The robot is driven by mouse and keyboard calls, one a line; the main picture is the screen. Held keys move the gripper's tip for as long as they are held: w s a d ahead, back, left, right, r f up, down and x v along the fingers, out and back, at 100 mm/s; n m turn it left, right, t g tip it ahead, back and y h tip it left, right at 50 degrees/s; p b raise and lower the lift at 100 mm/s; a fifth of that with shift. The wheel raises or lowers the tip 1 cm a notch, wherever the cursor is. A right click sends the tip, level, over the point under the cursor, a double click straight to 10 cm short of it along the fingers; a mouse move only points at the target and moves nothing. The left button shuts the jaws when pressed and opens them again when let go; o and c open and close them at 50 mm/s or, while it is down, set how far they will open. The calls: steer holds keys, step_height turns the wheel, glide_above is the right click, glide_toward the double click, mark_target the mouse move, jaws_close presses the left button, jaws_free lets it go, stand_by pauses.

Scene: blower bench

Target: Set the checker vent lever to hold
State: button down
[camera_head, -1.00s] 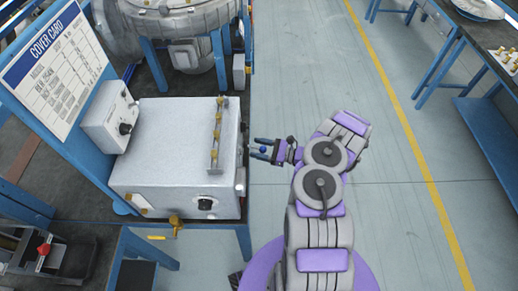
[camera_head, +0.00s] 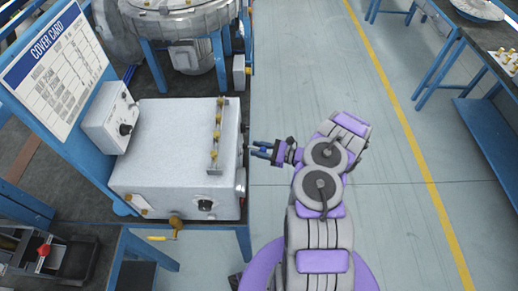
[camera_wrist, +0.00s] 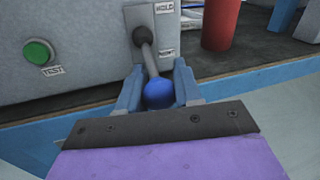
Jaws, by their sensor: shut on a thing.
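The vent lever (camera_wrist: 151,62) sticks out from the side of the grey checker box (camera_head: 165,148), with a dark pivot and a blue ball knob (camera_wrist: 160,94). A HOLD label (camera_wrist: 165,7) is above its pivot; a second label below the pivot is too small to read. My gripper (camera_wrist: 157,82) is shut on the blue knob, one blue finger on each side, and the lever slants down from its pivot to the fingers. In the head view my gripper (camera_head: 262,152) is at the box's right side, where the fingers mostly hide the knob.
A green TEST button (camera_wrist: 39,52) is left of the lever. A red cylinder (camera_wrist: 221,24) stands to the right in the wrist view. The bench's blue edge (camera_wrist: 255,77) runs below the lever. Open floor (camera_head: 310,70) lies right of the bench.

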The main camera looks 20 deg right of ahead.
steer(key=shift+d+r, duration=0.1)
steer(key=shift+r, duration=0.05)
steer(key=r+h+p, duration=0.1)
steer(key=r+g+h+p, duration=0.1)
steer(key=p, duration=0.1)
steer(key=shift+d+r+n+g+h, duration=0.1)
steer(key=shift+d+n+g+h, duration=0.1)
steer(key=shift+n+g+h, duration=0.1)
step_height(320, 180, up, 2)
steer(key=g+h+p, duration=0.1)
steer(key=h+p, duration=0.2)
steer(key=shift+a+n+g, duration=0.1)
steer(key=shift+n+g, duration=0.3)
steer(key=shift+r+g+h+p, duration=0.4)
steer(key=shift+h+p, duration=0.25)
steer(key=shift+h, duration=0.25)
steer(key=shift+f, duration=0.1)
steer(key=c, duration=0.8)
jaws_free()
steer(key=shift+w+a, duration=0.1)
